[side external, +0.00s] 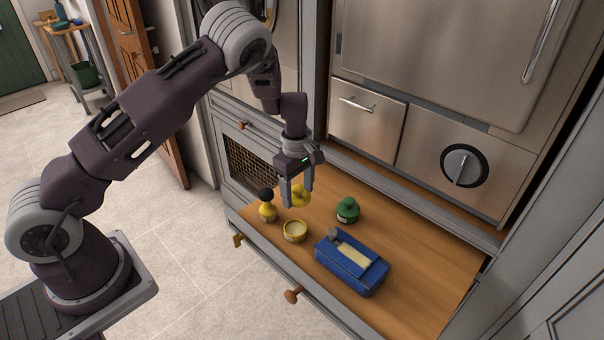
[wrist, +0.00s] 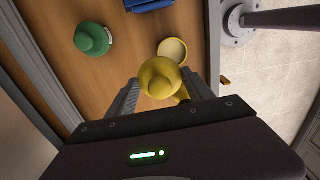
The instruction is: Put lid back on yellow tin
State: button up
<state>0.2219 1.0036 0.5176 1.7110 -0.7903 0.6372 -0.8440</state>
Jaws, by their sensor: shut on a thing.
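The yellow lid (side external: 301,195), domed with a knob, is between the fingers of my gripper (side external: 297,198), which is shut on it. It also shows large in the wrist view (wrist: 160,76). The yellow tin (side external: 295,232) stands open on the wooden surface, with its pale inside visible. In the side view the tin is below and slightly in front of the lid. In the wrist view the tin (wrist: 174,50) is just beyond the lid, its near edge partly hidden by it. The lid is held above the surface, apart from the tin.
A green lidded tin (side external: 347,210) stands to the right on the wooden drawer top (side external: 420,265). A blue box (side external: 350,262) is at the front right. A yellow bottle with a dark round top (side external: 267,207) stands left, close to my gripper. Bare wood lies at the right.

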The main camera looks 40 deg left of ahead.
aim_at(295, 205)
jog(key=s+d, duration=0.1)
jog(key=s, duration=0.1)
jog(key=shift+s+d, duration=0.35)
jog(key=shift+f, duration=3.2)
jog(key=shift+f, duration=0.15)
jog(key=o, duration=1.7)
notch_tip(295, 205, up, 7)
grip_shut()
jog(key=shift+f, duration=0.3)
